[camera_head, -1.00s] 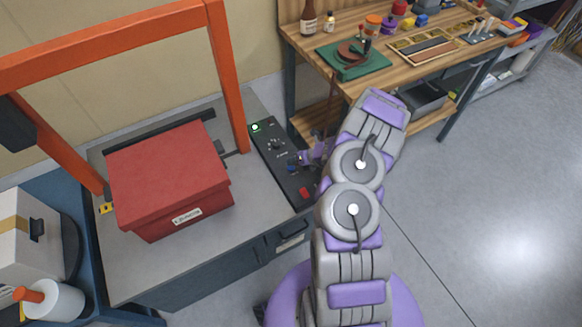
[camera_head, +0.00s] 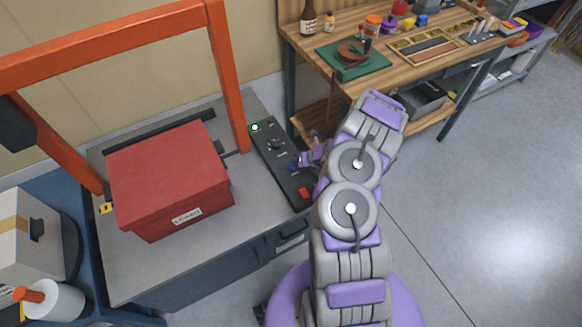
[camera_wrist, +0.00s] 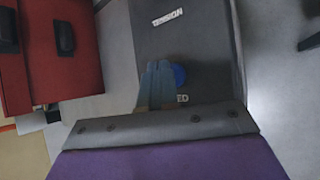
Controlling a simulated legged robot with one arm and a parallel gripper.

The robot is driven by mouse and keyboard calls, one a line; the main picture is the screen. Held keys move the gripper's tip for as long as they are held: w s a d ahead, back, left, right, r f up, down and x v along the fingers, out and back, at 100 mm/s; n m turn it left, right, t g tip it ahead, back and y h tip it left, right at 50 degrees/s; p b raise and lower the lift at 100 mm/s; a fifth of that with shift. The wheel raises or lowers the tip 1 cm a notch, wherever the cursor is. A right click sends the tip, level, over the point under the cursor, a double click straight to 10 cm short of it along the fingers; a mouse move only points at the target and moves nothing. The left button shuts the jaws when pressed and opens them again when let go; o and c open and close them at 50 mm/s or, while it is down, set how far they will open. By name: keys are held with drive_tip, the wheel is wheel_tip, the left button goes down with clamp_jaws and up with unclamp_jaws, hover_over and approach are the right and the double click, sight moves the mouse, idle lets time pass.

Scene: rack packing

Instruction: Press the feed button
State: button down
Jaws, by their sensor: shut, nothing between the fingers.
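The blue feed button (camera_wrist: 180,76) is on the dark control panel (camera_wrist: 205,45), with a partly covered label reading "ED" beside it. In the head view the blue button (camera_head: 292,164) is on the panel between the black knob and the red button. My gripper (camera_wrist: 160,72) is shut and empty. Its fingertips lie just beside the button and hide its left part in the wrist view. In the head view my gripper (camera_head: 302,160) is at the panel's right edge by the button. I cannot tell whether the tips touch the button or the panel.
A red box (camera_head: 170,175) stands left of the panel under an orange frame (camera_head: 228,80). A wooden workbench (camera_head: 420,55) is behind.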

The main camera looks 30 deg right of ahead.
sight(293, 168)
drive_tip(key=shift+f, duration=0.4)
idle(0.4)
drive_tip(key=shift+r, duration=0.1)
drive_tip(key=shift+r+p, duration=0.6)
drive_tip(key=shift+r, duration=0.15)
drive_tip(key=shift+r+p, duration=1.9)
drive_tip(key=shift+r, duration=0.65)
drive_tip(key=shift+f, duration=0.1)
